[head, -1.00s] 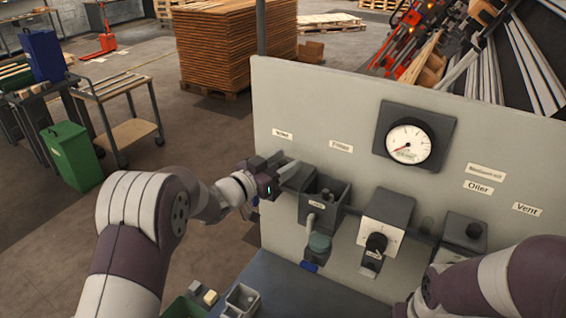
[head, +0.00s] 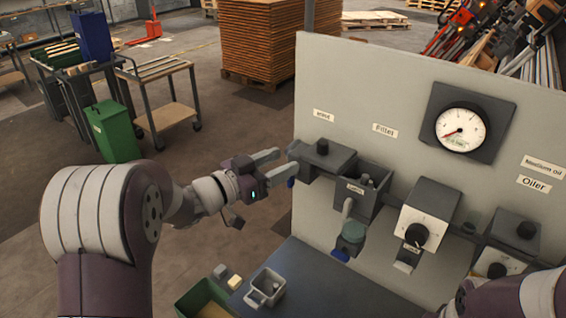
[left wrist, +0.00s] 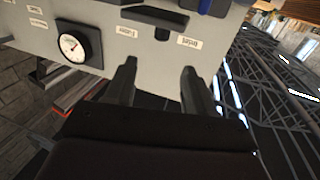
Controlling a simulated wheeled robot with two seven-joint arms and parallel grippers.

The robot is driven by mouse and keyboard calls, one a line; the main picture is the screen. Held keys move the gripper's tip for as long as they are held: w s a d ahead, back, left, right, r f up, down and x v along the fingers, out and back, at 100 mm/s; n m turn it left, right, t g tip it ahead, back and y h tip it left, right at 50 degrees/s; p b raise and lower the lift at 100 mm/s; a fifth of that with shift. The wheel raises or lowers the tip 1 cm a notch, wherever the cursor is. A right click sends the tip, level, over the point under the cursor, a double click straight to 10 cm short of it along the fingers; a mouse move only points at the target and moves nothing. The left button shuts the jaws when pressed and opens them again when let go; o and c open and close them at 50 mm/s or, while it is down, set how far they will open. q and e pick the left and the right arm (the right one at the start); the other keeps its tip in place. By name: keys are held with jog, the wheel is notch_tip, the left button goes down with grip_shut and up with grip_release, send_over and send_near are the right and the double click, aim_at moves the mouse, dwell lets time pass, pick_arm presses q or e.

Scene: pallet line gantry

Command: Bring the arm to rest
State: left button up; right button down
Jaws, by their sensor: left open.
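My left gripper (head: 273,167) is open and empty, its two fingers pointing right, just left of the dark inlet block (head: 322,155) on the panel. A gap of floor shows between my fingers. In the left wrist view the two open fingers (left wrist: 158,85) show with nothing between them, and the panel (left wrist: 105,38) with its gauge (left wrist: 73,47) lies beyond. My left arm reaches in from the left, bent at the elbow. My right arm enters at the lower right; its gripper is not in view.
The grey panel (head: 395,75) carries a filter unit (head: 358,190), a white regulator box (head: 424,222) and a gauge (head: 460,130). A trolley (head: 160,95) stands back left on open floor.

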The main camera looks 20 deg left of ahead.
pick_arm(q)
jog(key=s+a+f+n+g+y, duration=0.3)
jog(key=a+f+y, duration=0.25)
jog(key=f, duration=0.25)
jog(key=s+a+f+n+g+y, duration=0.2)
jog(key=a+f+n+y, duration=0.1)
jog(key=a+f+y, duration=0.3)
jog(key=s+d+f+g, duration=0.2)
jog(key=s+d, duration=0.1)
jog(key=s, duration=0.2)
jog(key=s+d+f+n+g+b, duration=0.1)
jog(key=s+d+f+g, duration=0.1)
jog(key=s, duration=0.4)
jog(key=s+d+f+g+b, duration=0.1)
jog(key=s+d+f+g, duration=0.1)
jog(key=s, duration=0.4)
jog(key=d+g, duration=0.1)
jog(key=d, duration=0.1)
jog(key=shift+d+f+g, duration=0.35)
jog(key=shift+d+g, duration=0.05)
jog(key=shift+h, duration=0.25)
